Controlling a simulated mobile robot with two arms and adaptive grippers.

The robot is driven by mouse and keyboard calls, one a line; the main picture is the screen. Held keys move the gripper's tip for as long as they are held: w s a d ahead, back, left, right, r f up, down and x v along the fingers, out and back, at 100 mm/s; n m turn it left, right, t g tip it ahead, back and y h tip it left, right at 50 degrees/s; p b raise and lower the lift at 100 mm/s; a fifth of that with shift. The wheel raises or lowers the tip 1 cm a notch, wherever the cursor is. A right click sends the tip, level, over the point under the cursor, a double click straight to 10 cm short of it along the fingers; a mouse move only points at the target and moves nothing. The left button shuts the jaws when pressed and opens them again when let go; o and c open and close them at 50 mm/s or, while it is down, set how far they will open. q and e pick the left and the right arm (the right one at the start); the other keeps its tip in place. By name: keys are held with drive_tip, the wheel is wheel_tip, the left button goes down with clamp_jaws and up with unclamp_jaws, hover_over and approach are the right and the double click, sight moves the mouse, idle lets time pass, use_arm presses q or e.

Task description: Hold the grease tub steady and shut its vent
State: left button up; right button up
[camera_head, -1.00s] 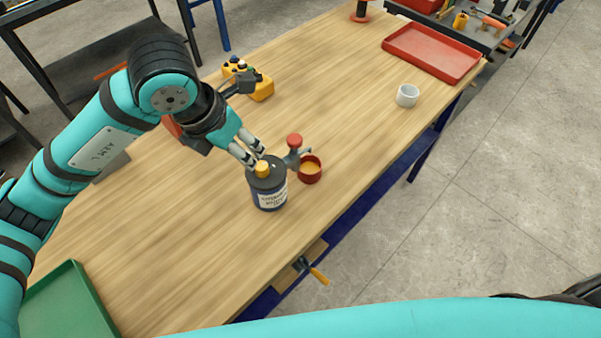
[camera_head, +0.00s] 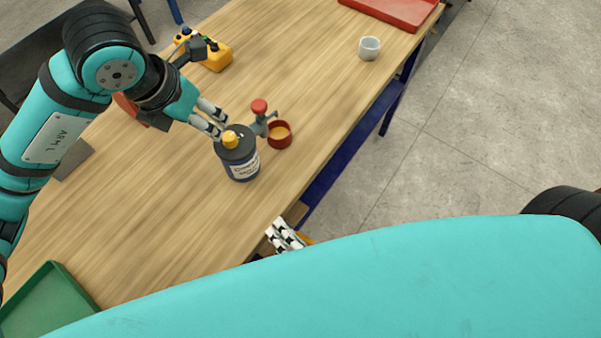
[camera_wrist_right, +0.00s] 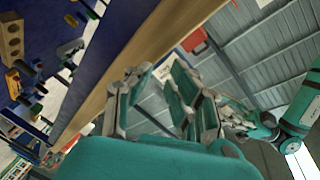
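The grease tub (camera_head: 242,168) is a dark blue can with a white label and a yellow cap (camera_head: 230,139) on its dark lid. It stands upright on the wooden table. My left gripper (camera_head: 219,124) is open, its two fingers apart just behind the tub's lid and cap; I cannot tell whether they touch it. I cannot make out the vent's state. My right gripper (camera_head: 284,236) is at the table's front edge, partly hidden by my arm. In the right wrist view this gripper (camera_wrist_right: 160,92) is open, with nothing between its fingers.
A red-knobbed grey fitting (camera_head: 260,116) and a red cup (camera_head: 280,134) with yellowish contents stand right beside the tub. A yellow device (camera_head: 212,54), a white cup (camera_head: 369,48), a red tray (camera_head: 394,12) and a green tray (camera_head: 48,302) are farther off. The table's front middle is clear.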

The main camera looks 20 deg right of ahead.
wheel_tip(320, 180, up, 6)
drive_tip(key=w+m+t, duration=0.1)
drive_tip(key=m, duration=0.1)
drive_tip(key=m+t+h, duration=0.1)
drive_tip(key=m+h, duration=0.2)
drive_tip(key=m, duration=0.3)
approach(263, 111)
drive_tip(key=w, duration=0.3)
drive_tip(key=w+a, duration=0.1)
drive_tip(key=w, duration=0.6)
drive_tip(key=shift+w+a+f, duration=0.25)
drive_tip(key=shift+w+a, duration=0.15)
clamp_jaws()
